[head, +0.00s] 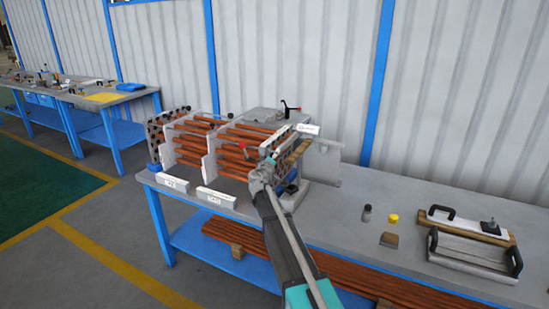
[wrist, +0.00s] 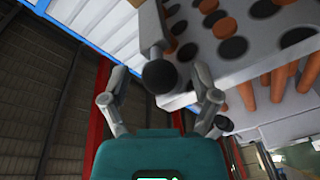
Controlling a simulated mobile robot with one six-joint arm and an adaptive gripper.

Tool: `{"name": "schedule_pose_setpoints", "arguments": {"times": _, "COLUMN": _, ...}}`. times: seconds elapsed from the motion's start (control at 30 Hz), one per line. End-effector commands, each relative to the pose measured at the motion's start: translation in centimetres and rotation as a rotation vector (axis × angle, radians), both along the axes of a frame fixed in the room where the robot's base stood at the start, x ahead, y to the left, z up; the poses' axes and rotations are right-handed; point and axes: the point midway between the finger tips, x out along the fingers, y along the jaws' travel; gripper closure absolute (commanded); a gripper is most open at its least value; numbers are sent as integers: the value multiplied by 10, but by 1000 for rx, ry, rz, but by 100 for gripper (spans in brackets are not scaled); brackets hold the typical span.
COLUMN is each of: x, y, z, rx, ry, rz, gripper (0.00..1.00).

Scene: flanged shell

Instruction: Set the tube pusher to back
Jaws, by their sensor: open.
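In the wrist view a black ball knob (wrist: 160,76) on a grey lever (wrist: 149,25) lies between the spread fingers of my gripper (wrist: 158,98). The fingers are open, and no clear contact with the knob shows. I cannot tell for certain whether this lever is the tube pusher's. A light plate (wrist: 205,70) with tube holes, some filled with copper tubes, is close on the right. In the head view my gripper (head: 265,167) is at the front of the tube assembly, by its right end plate. My arm and gripper hide part of the assembly there.
Copper tubes (head: 190,148) run through upright plates on the bench (head: 350,200). A grey housing (head: 270,118) with a black-knobbed handle (head: 286,104) stands behind. White label blocks sit at the front. Right lie a yellow cap (head: 393,218) and a handled tray (head: 470,255).

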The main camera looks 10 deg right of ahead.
Motion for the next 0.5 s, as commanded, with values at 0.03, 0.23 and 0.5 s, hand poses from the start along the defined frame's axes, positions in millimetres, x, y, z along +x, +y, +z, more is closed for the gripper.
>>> {"name": "schedule_pose_setpoints", "arguments": {"times": 0.03, "x": 3, "y": -1, "z": 0, "rx": 0, "ry": 0, "rz": 0, "gripper": 21}}
{"name": "schedule_pose_setpoints", "arguments": {"times": 0.23, "x": 5, "y": -3, "z": 0, "rx": 0, "ry": 0, "rz": 0, "gripper": 21}}
{"name": "schedule_pose_setpoints", "arguments": {"times": 0.5, "x": 5, "y": -2, "z": 0, "rx": 0, "ry": 0, "rz": 0, "gripper": 36}}
